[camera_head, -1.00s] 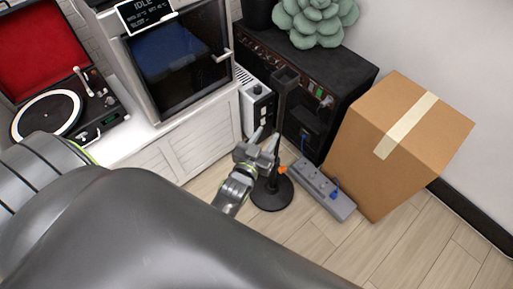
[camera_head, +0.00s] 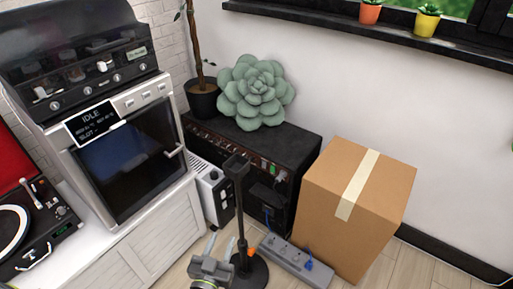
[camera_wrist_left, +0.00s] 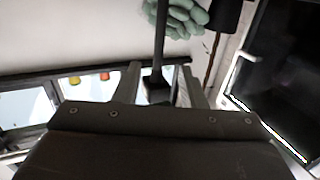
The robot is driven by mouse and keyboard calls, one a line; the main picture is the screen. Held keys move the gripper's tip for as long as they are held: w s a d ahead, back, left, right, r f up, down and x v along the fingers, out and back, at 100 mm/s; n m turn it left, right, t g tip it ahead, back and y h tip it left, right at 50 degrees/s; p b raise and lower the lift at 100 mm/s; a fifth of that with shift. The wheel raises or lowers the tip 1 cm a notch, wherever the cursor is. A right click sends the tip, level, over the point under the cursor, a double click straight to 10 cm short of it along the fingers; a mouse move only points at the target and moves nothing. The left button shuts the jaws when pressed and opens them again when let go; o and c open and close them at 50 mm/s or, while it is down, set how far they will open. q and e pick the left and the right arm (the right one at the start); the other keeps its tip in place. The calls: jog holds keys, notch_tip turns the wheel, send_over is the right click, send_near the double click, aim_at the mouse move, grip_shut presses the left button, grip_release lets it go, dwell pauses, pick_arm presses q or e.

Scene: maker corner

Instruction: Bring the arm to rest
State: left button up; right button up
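My left gripper (camera_head: 212,246) shows at the bottom of the head view, just left of a black stand (camera_head: 242,208). The stand has a slim post, a square top and a round base. In the left wrist view my gripper's two fingers (camera_wrist_left: 160,85) are spread apart. The stand's dark post (camera_wrist_left: 158,45) shows in the gap between them in the picture. I cannot tell how far beyond the fingertips it is, and no object is clearly held. My right gripper is in neither view.
A cardboard box (camera_head: 395,200) and a grey power strip (camera_head: 285,256) are right of the stand. A black amplifier (camera_head: 290,150) carrying a green succulent (camera_head: 255,92) is behind. An oven (camera_head: 130,165) and a turntable (camera_head: 30,225) are at left. Some floor (camera_head: 375,270) is bare at lower right.

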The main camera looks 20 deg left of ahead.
pick_arm(q)
jog(key=s+a+f+g+p, duration=0.2)
jog(key=s+f+g+p, duration=0.15)
jog(key=s+f, duration=0.45)
jog(key=s+a+f+g+p, duration=0.1)
jog(key=s+f+g+p, duration=0.3)
jog(key=f, duration=0.7)
jog(key=s+a+f+g+p, duration=0.1)
jog(key=s+a+f+g, duration=0.1)
jog(key=s, duration=0.5)
jog(key=s+a+f+g+p, duration=0.1)
jog(key=s+a+f+g, duration=0.1)
jog(key=s, duration=0.6)
jog(key=s+a+f+g+p, duration=0.1)
jog(key=s+a+f+g, duration=0.1)
jog(key=s+g, duration=0.3)
jog(key=shift+s+a+f, duration=0.2)
jog(key=shift+s+f, duration=0.7)
jog(key=shift+s, duration=0.35)
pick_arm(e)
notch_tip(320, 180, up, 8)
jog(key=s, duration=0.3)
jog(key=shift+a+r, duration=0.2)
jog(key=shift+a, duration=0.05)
